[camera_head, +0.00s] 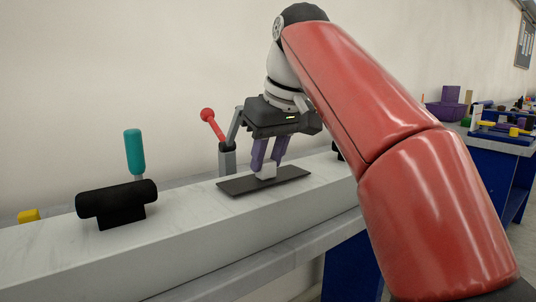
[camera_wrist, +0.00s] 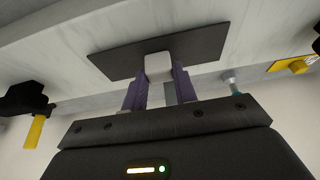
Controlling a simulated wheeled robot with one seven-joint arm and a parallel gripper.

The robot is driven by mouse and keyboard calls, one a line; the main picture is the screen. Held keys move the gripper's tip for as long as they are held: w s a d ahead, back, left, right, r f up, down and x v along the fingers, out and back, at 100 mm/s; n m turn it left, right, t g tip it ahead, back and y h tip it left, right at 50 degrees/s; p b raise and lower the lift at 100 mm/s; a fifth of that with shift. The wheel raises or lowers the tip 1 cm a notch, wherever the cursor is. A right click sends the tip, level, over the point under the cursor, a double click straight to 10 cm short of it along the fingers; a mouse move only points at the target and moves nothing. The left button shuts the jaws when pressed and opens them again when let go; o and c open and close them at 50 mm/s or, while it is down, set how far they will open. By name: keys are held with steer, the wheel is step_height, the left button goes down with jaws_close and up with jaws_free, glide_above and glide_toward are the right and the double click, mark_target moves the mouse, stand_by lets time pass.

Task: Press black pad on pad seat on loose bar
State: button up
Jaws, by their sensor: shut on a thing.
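The black pad (camera_head: 235,186) is a thin flat dark plate with a pale block on its upper face. My gripper (camera_head: 266,166) has its purple fingers shut on that block, from above. The pad lies level at the top of the long white bar (camera_head: 170,245). I cannot tell whether it touches the bar or hovers just above it. In the wrist view the pad (camera_wrist: 205,42) spreads out beyond my fingers (camera_wrist: 159,76), with the pale block between them. The pad seat is not visible; the pad may cover it.
A black rounded holder (camera_head: 117,202) stands on the bar at left, with a teal handle (camera_head: 134,150) behind it. A red-knobbed lever (camera_head: 213,123) rises close behind my gripper. A yellow block (camera_head: 29,216) is far left. Blue workbenches (camera_head: 495,160) with parts stand at right.

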steer(key=o, duration=1)
steer(key=shift+o, duration=0.2)
steer(key=p+v, duration=0.3)
steer(key=v, duration=0.4)
steer(key=shift+r+p, duration=0.4)
steer(key=shift+d, duration=0.1)
